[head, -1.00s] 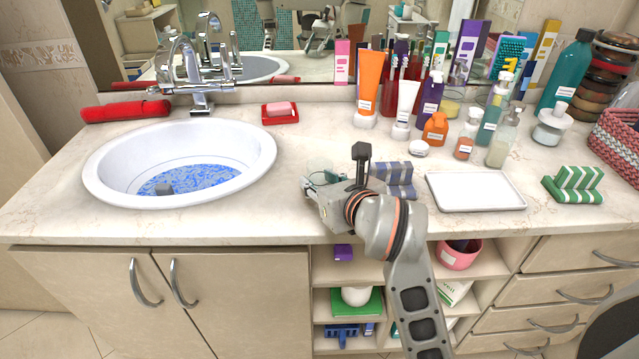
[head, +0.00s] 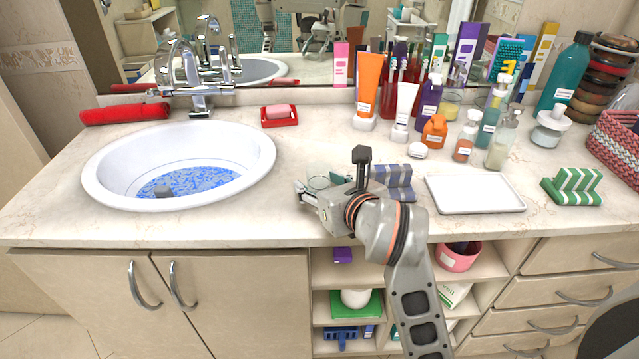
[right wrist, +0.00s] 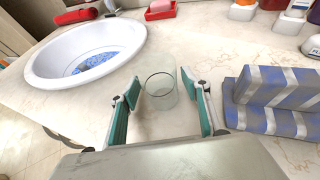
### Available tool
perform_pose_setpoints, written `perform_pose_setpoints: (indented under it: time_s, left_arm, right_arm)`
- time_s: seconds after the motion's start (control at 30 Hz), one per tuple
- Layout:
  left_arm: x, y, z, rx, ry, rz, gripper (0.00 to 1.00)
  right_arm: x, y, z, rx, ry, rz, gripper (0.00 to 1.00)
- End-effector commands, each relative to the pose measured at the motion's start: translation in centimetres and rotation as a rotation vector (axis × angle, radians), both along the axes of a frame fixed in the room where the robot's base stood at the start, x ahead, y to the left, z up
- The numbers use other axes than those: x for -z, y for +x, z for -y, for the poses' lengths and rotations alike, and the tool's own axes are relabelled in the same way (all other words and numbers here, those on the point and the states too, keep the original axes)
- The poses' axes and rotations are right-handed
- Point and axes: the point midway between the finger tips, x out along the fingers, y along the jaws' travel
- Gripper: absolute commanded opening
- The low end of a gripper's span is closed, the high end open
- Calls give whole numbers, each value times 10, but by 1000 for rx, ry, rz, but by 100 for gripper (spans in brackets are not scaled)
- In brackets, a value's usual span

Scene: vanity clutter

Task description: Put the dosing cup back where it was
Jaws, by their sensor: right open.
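The dosing cup is a small clear cup that stands on the marble counter in the right wrist view (right wrist: 160,88). In the head view it shows only faintly (head: 319,170), partly behind my right gripper. My right gripper (head: 320,187) is open, low over the counter between the sink and the striped blue block. In the right wrist view its two green-padded fingers (right wrist: 160,90) stand on either side of the cup, with a gap at each side. My left gripper is not in view.
The sink (head: 180,165) is to the left. A striped blue-grey block (head: 396,178) sits close to the right of my gripper, then a white tray (head: 475,192). Several bottles and tubes crowd the back right. A red soap dish (head: 279,116) is behind.

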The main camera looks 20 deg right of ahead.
Motion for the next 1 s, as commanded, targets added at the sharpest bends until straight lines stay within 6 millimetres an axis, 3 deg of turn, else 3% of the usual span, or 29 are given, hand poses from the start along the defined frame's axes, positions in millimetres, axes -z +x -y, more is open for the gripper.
perform_pose_setpoints:
  time_s: [0.27,0.57,1.0]
  left_arm:
    - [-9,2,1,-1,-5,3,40]
    - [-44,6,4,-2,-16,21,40]
    - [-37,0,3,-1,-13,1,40]
  right_arm:
    - [-23,-47,6,0,-3,1,47]
    - [-30,-62,7,0,-2,2,47]
    - [-27,-66,8,0,-1,0,47]
